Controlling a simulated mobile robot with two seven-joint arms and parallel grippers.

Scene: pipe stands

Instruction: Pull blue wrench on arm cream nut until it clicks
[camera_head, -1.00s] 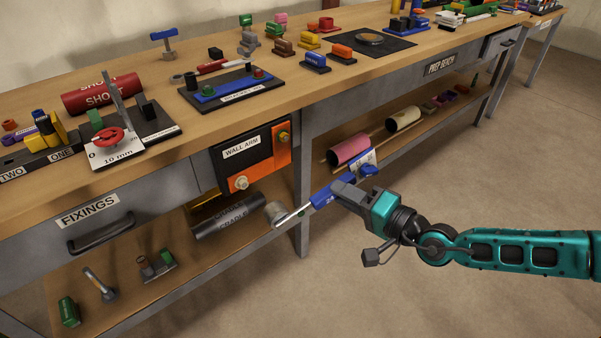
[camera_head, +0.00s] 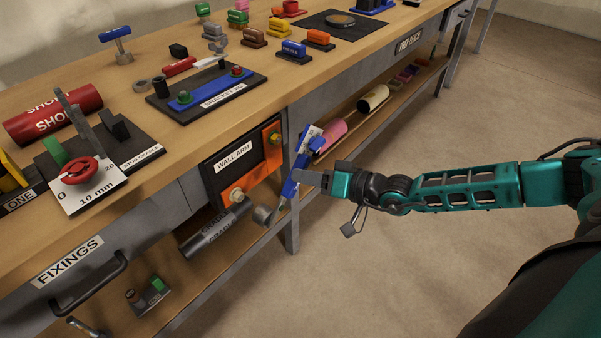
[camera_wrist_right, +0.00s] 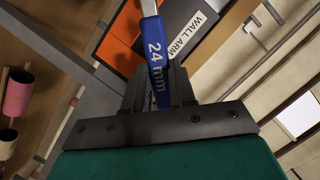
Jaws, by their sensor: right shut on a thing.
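The blue wrench (camera_head: 289,187), with a silver head (camera_head: 264,214), is in my right gripper (camera_head: 300,180). It slants from the head at lower left to a blue end with a white label at upper right. In the right wrist view the blue handle (camera_wrist_right: 156,58), marked 24 mm, runs between the fingers, which are shut on it. The cream nut (camera_head: 237,196) is on the lower left of the orange part of the WALL ARM panel (camera_head: 222,172). The wrench head appears below and right of the nut, apart from it in the picture. My left gripper is not in view.
The wooden bench top (camera_head: 150,120) holds several fixtures and small tools. Below the panel, a grey cylinder (camera_head: 213,236) lies near the lower shelf. A pink roll (camera_head: 330,134) and a cream roll (camera_head: 373,98) lie on the shelf behind the wrench. The floor at right is clear.

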